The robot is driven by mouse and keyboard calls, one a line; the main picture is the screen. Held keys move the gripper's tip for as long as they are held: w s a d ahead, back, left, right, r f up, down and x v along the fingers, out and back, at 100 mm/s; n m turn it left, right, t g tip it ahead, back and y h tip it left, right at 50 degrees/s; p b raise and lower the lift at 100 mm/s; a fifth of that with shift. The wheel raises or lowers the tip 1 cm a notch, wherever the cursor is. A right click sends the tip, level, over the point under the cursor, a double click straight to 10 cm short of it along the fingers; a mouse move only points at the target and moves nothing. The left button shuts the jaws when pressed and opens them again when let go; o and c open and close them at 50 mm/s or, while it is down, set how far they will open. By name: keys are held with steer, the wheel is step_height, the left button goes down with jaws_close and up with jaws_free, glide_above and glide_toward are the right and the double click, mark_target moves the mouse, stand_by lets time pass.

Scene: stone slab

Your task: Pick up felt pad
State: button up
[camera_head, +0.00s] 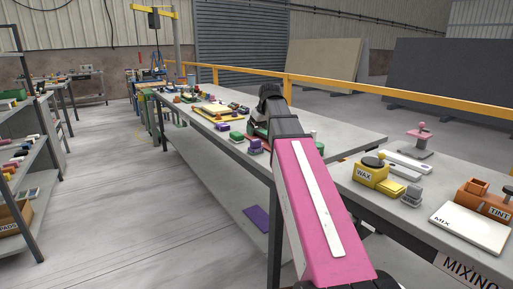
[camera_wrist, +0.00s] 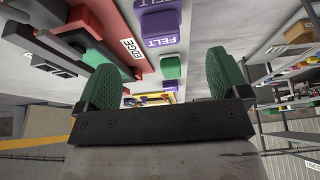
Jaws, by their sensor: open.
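A purple block lettered FELT (camera_wrist: 159,22) shows in the wrist view at top centre, beyond the fingertips. More purple with the same lettering is cut by the top edge. In the head view a small purple block (camera_head: 255,145) sits on the near part of the long bench, just left of my arm; I cannot tell if it is the same one. My gripper (camera_wrist: 157,62) is open, with its two green fingers wide apart and nothing seen held between them. In the head view my pink arm hides most of the gripper.
A red piece marked EDGE (camera_wrist: 128,48) lies left of the FELT block, and a green block (camera_wrist: 170,67) lies below it in the picture. The bench (camera_head: 354,141) carries many small items further back. A yellow WAX box (camera_head: 370,175) and MIX board (camera_head: 468,228) are at right.

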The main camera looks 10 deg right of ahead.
mark_target(255, 141)
steer(key=x, duration=0.9)
steer(key=shift+w+a+f, duration=0.1)
steer(key=shift+w+f, duration=0.15)
steer(key=shift+w, duration=0.05)
steer(key=shift+c, duration=0.3)
steer(key=c, duration=1.1)
steer(key=shift+r, duration=0.1)
steer(key=shift+r, duration=0.75)
step_height(255, 141, up, 3)
steer(key=shift+f, duration=0.25)
steer(key=s+a+r, duration=0.1)
steer(key=a+r, duration=0.1)
steer(key=a, duration=0.1)
steer(key=s+a+r, duration=0.1)
steer(key=a+r, duration=0.1)
steer(key=a, duration=0.2)
steer(key=s+a+r, duration=0.1)
steer(key=a+r, duration=0.2)
steer(key=a, duration=0.1)
steer(key=shift+s+a, duration=0.1)
steer(key=shift+s, duration=0.05)
